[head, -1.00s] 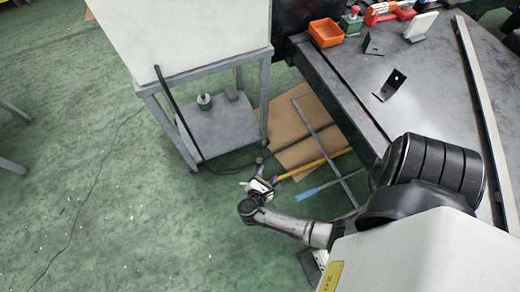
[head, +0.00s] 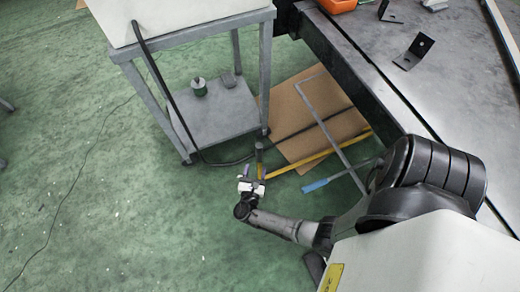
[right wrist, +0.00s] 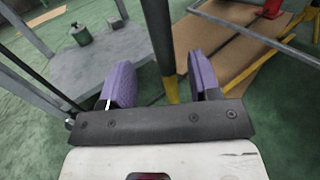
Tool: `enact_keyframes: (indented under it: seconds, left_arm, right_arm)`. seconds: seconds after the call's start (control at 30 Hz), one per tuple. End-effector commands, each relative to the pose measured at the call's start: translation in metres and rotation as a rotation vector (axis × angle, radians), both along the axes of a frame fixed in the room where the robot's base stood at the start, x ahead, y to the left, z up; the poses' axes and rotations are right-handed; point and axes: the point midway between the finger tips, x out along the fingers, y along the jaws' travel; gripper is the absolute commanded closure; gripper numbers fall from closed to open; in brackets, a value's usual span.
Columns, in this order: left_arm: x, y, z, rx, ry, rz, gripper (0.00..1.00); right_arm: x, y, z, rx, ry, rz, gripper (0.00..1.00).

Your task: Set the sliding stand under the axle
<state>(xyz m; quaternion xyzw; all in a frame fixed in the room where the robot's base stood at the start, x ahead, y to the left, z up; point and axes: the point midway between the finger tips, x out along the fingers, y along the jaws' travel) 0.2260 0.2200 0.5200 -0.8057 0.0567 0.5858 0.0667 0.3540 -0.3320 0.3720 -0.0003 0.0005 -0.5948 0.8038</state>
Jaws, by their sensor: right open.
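What looks like the stand is an upright post, dark grey above (head: 260,152) and yellow below. It stands on the green floor in the head view, in front of the small metal table. My right gripper (head: 252,180) is low beside it, open and empty. In the right wrist view the post (right wrist: 158,35) shows between the two purple fingers of the gripper (right wrist: 162,80); I cannot tell whether it is between them or beyond them. The post's foot is hidden behind the gripper. I cannot pick out the axle. My left gripper is not in view.
Cardboard (head: 310,110), a yellow bar (head: 320,157), and a grey rod frame lie right of the post. A workbench (head: 450,100) stands at right.

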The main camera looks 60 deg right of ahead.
Motion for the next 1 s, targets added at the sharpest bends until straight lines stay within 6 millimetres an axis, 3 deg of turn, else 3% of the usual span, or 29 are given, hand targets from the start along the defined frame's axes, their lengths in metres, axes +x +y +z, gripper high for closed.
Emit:
enact_keyframes:
  seconds: [0.2, 0.5, 0.7, 1.0]
  left_arm:
    - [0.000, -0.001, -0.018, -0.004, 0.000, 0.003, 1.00]
    - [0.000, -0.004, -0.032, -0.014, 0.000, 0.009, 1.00]
    - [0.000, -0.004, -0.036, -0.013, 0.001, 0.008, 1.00]
    - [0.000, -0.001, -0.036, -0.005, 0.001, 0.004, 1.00]
  right_arm:
    - [0.012, -0.041, -0.003, -0.002, -0.003, -0.002, 0.43]
    - [0.024, -0.081, -0.002, -0.001, -0.001, -0.001, 0.43]
    - [0.028, -0.093, -0.001, 0.000, -0.001, -0.001, 0.43]
    - [0.029, -0.096, 0.000, 0.000, -0.001, 0.000, 0.43]
